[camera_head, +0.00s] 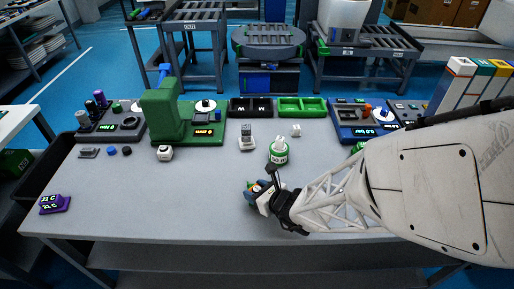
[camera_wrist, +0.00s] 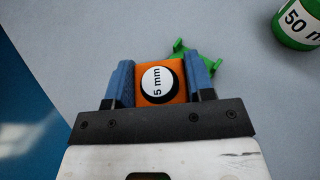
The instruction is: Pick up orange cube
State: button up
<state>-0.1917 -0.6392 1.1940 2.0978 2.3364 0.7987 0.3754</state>
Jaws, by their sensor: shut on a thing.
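In the wrist view, the orange cube (camera_wrist: 142,72) sits between the two blue fingers of my gripper (camera_wrist: 162,80). A white round label reading "5 mm" with a black rim is on its face. My gripper is shut on the cube, with a finger against each side. In the head view, my gripper (camera_head: 261,192) is low over the front middle of the grey table (camera_head: 160,205). The cube is mostly hidden there. I cannot tell whether the cube touches the table.
A green part (camera_wrist: 183,50) lies just beyond the fingers. A green "50 mm" cylinder (camera_head: 279,155) stands behind my gripper.

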aim_at(256, 188)
jog(key=shift+c, duration=1)
jog(key=shift+r, duration=0.15)
jog(key=shift+r, duration=0.55)
notch_tip(256, 188, up, 2)
jog(key=s+d, duration=0.2)
jog(key=s, duration=0.5)
jog(key=s+d+r, duration=0.1)
jog(key=s+d, duration=0.2)
jog(key=s, duration=0.5)
jog(key=shift+d+r, duration=0.3)
jog(key=shift+d, duration=0.05)
jog(key=shift+w+a+f, duration=0.1)
jog(key=shift+w+f, duration=0.2)
jog(key=shift+w, duration=0.45)
jog(key=shift+w+a+f, duration=0.1)
jog(key=shift+w+f, duration=0.15)
jog(key=shift+w, duration=0.45)
